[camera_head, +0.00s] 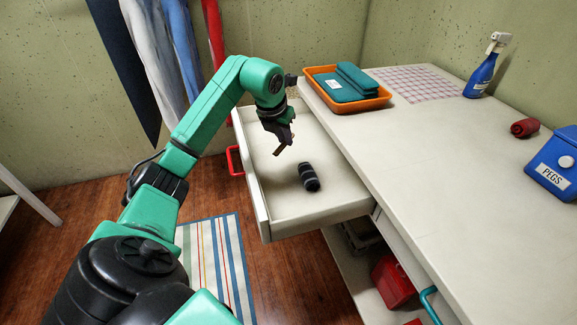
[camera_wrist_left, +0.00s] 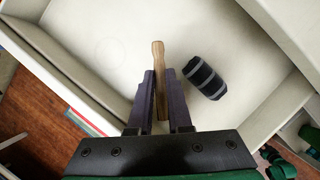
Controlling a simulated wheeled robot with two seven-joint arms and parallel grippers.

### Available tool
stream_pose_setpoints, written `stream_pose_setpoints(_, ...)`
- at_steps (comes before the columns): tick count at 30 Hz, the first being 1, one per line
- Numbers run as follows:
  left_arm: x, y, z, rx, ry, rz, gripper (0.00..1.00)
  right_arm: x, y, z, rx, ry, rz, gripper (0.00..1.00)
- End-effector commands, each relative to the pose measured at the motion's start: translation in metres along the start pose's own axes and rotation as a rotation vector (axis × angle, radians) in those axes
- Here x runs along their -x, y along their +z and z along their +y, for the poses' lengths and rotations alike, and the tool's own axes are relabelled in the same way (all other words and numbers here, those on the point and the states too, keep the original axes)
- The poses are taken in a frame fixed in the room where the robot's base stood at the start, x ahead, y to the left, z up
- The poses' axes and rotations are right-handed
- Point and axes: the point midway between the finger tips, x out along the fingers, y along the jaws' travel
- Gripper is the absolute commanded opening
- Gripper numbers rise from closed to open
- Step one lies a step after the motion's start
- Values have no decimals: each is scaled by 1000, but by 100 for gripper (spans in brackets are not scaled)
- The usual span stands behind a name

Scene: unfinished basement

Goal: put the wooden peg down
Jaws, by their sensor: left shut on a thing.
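The wooden peg (camera_wrist_left: 159,72) is a slim brown stick with a rounded end. My left gripper (camera_head: 284,141) is shut on it, and the peg (camera_head: 279,150) points down from the fingertips in the head view. In the left wrist view the peg stands between the two dark fingers of the gripper (camera_wrist_left: 160,102). The gripper is over the open drawer (camera_head: 327,202). I cannot tell whether the peg touches the drawer floor. My right gripper is not in view.
A dark rolled bundle with grey bands (camera_head: 309,177) lies in the drawer, right of the peg. The worktop (camera_head: 436,150) holds an orange tray (camera_head: 383,98), a blue spray bottle (camera_head: 482,75), a red roll (camera_head: 525,128) and a blue PEGS box (camera_head: 556,160). The drawer's left part is bare.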

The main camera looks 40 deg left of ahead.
Motion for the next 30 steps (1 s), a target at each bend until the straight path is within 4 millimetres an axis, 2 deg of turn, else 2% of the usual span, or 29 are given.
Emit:
stream_pose_setpoints(1, -18, -9, -1, 0, -2, 8, 0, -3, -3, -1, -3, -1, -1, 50)
stream_pose_setpoints(3, -34, -16, -1, -1, -3, 5, 0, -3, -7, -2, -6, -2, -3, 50)
stream_pose_setpoints(8, -54, -23, -1, -1, -3, 2, 0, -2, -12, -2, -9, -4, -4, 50)
stream_pose_setpoints(13, -84, -36, -1, -2, -4, 3, 0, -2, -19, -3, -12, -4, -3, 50)
stream_pose_setpoints(22, -89, -37, 0, -3, -1, 0, 0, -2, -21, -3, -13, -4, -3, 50)
stream_pose_setpoints(23, -89, -37, 0, -3, -1, 0, 25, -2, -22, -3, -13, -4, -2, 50)
stream_pose_setpoints(24, -89, -37, 0, -3, -1, 0, 40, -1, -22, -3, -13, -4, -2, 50)
stream_pose_setpoints(25, -89, -37, 0, -3, -1, 0, 47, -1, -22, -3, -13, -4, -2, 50)
stream_pose_setpoints(30, -88, -37, 0, -3, -2, 0, 47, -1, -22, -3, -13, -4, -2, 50)
